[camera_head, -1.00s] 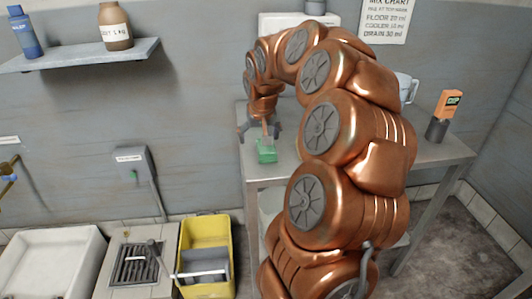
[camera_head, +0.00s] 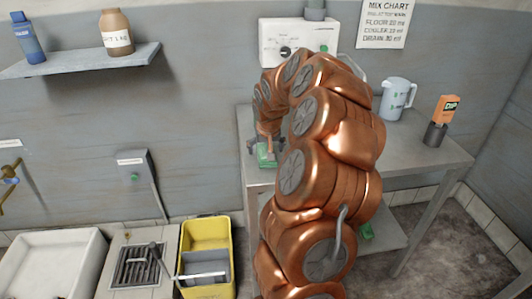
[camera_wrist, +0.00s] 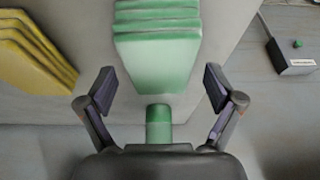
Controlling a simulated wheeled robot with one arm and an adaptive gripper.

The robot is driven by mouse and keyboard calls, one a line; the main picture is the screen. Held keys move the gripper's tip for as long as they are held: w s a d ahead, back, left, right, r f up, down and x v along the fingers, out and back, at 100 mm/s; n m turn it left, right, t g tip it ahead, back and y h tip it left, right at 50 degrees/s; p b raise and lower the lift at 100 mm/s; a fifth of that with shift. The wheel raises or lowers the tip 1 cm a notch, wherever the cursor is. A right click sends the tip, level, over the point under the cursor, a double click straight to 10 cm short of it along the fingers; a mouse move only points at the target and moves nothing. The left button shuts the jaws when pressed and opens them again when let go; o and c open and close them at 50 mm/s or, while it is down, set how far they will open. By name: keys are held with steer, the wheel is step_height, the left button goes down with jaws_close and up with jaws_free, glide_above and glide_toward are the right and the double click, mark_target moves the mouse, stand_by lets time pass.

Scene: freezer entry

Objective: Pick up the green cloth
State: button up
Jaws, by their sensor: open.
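The green cloth (camera_wrist: 160,62) is a folded, layered pad with a pale green top, lying near the left front edge of the metal table. In the head view the green cloth (camera_head: 266,158) shows just under my gripper (camera_head: 265,143). In the wrist view my gripper (camera_wrist: 160,95) is open, with one finger on each side of the cloth's near end. I cannot tell whether the fingers touch the cloth. A darker green cylinder-like piece (camera_wrist: 159,123) shows between the fingers, close to the palm.
The metal table (camera_head: 425,153) holds a white jug (camera_head: 396,99) and an orange packet in a dark holder (camera_head: 437,133) at right. A white dispenser (camera_head: 298,40) is on the wall behind. A yellow bucket (camera_head: 205,232) stands on the floor at left, beside a drain grate (camera_head: 138,266).

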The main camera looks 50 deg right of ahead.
steer(key=shift+w+f, duration=0.1)
steer(key=shift+f, duration=0.2)
steer(key=shift+c, duration=0.3)
steer(key=c, duration=1.2)
